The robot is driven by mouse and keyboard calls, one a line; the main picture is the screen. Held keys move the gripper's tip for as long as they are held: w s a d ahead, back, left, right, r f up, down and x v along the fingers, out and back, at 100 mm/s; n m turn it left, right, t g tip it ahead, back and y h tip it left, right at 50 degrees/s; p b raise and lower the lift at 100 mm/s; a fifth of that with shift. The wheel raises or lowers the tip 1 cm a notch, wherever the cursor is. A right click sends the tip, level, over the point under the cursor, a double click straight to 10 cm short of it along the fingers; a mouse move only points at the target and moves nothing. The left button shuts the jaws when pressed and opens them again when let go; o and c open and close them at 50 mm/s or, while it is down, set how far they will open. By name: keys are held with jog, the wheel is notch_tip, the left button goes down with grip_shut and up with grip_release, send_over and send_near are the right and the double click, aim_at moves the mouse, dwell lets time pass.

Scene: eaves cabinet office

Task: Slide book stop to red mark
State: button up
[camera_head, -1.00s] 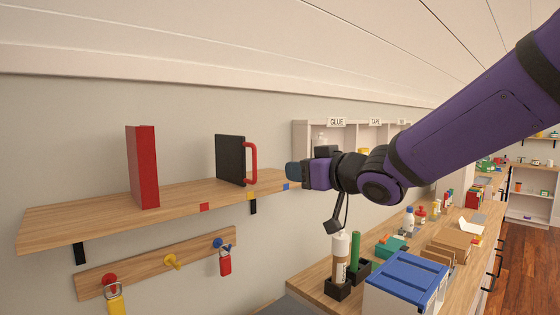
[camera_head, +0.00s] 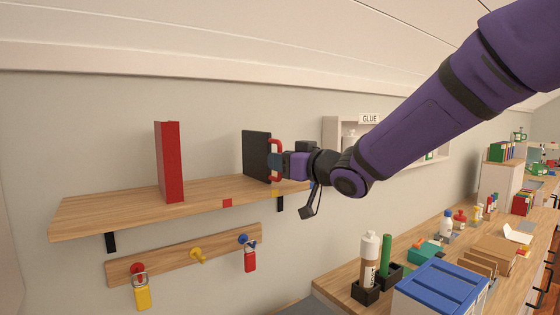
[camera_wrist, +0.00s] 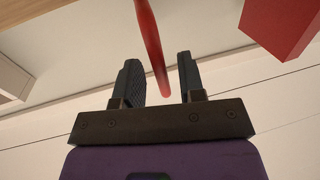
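The book stop is a black upright panel (camera_head: 256,156) with a red handle (camera_head: 277,146) on its right side, standing on the wooden shelf (camera_head: 110,212). The red mark (camera_head: 227,203) is on the shelf's front edge, left of the book stop. My gripper (camera_head: 276,161) is at the handle, reaching in from the right. In the wrist view, the gripper (camera_wrist: 160,75) is open, with the red handle (camera_wrist: 151,40) between its two fingers and gaps on both sides. The black panel cannot be made out in the wrist view.
A red book (camera_head: 169,162) stands on the shelf left of the book stop, with clear shelf between. A hook rail (camera_head: 222,243) with padlocks hangs below. A counter with bottles and a blue-lidded box (camera_head: 445,284) is at lower right.

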jog(key=shift+w+a, duration=0.35)
jog(key=shift+a, duration=0.05)
